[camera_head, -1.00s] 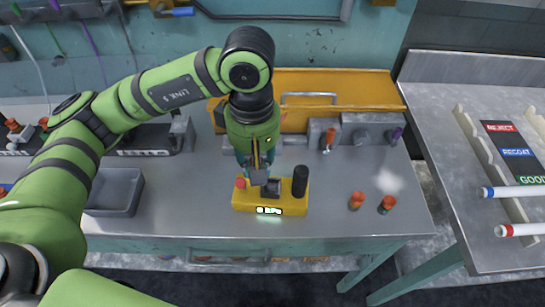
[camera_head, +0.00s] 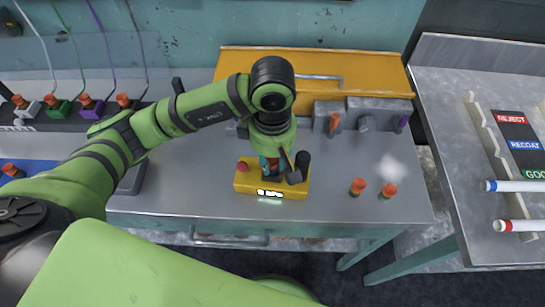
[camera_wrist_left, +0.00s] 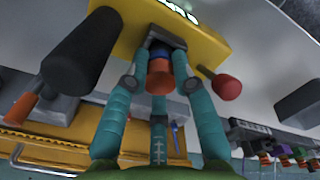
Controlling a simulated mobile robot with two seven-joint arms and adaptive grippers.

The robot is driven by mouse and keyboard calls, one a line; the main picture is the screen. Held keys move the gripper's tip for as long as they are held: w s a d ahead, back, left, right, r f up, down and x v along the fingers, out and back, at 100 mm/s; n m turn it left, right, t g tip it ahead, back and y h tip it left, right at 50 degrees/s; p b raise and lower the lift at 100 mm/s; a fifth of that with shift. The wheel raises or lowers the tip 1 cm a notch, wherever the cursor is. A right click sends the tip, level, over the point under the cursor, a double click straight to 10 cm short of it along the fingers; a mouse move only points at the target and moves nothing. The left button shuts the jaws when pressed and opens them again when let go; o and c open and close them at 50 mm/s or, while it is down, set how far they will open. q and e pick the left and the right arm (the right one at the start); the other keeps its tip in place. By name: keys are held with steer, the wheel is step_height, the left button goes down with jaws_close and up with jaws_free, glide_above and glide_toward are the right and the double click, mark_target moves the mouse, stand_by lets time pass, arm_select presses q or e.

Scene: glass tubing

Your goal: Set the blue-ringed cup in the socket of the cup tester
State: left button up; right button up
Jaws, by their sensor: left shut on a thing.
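The yellow cup tester (camera_head: 240,183) stands on the bench with a lit display (camera_head: 269,193), a red knob (camera_head: 242,167) and a black cylinder (camera_head: 303,160). My left gripper (camera_head: 276,175) points down over its middle. In the left wrist view its teal fingers are closed around the blue-ringed cup (camera_wrist_left: 159,68), which is orange with a blue band. The cup is at the tester's grey socket (camera_wrist_left: 165,30), lined up with it. I cannot tell whether it is seated, as the fingers and cup cover the contact. My right gripper is not in view.
Two orange-topped cups (camera_head: 357,187) (camera_head: 389,190) stand on the bench right of the tester. Grey holders (camera_head: 365,112) and an orange case (camera_head: 240,70) are behind. A side table (camera_head: 455,170) with labelled racks is at the right. Bare bench lies left of the tester.

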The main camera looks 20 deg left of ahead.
arm_select(q)
steer(key=shift+f, duration=0.25)
steer(key=shift+f, duration=0.1)
steer(key=shift+f, duration=0.1)
steer(key=o, duration=0.6)
steer(key=shift+o, duration=0.3)
